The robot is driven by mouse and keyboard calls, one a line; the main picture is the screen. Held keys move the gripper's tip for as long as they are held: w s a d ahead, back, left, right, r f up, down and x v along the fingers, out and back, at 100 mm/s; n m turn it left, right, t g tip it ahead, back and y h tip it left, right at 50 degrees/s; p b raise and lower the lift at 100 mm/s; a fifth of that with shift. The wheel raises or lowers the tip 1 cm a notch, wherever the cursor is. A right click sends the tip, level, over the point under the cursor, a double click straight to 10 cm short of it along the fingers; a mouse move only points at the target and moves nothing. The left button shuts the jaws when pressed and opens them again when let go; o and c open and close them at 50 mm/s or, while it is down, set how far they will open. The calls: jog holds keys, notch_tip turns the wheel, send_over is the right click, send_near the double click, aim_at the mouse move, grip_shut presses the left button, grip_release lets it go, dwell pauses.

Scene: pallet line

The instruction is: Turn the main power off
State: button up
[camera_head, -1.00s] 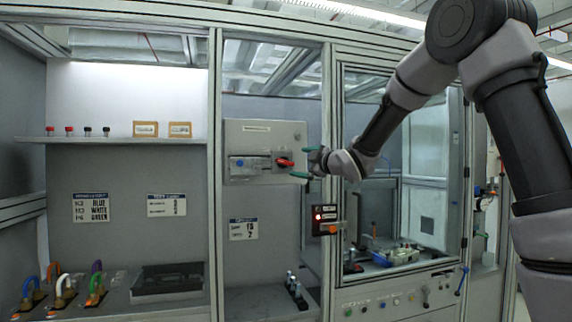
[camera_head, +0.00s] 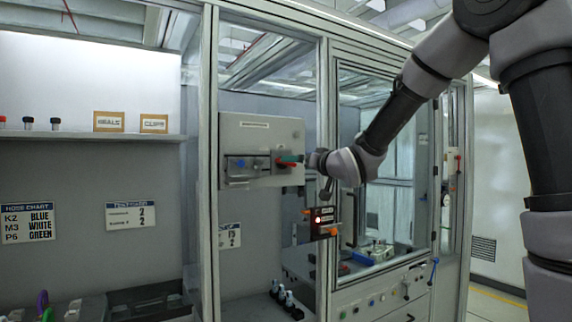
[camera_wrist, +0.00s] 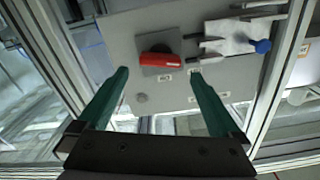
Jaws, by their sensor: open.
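A grey switch box (camera_head: 262,132) hangs on the framed panel. It has a red rotary handle (camera_head: 279,162) at its lower right, which also shows in the wrist view (camera_wrist: 160,66), lying roughly crosswise there on a dark square plate. Beside the handle is a metal latch (camera_wrist: 226,38) with a blue knob (camera_wrist: 262,46). My gripper (camera_head: 293,158) is at the right side of the box, close to the handle. In the wrist view its green fingers (camera_wrist: 160,76) are spread apart and empty, with the handle showing between and beyond their tips. I cannot tell whether they touch anything.
A shelf (camera_head: 90,137) with boxes and charts are at the left. Frame posts border the box.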

aim_at(281, 164)
jog(key=x, duration=0.8)
jog(key=shift+c, duration=0.3)
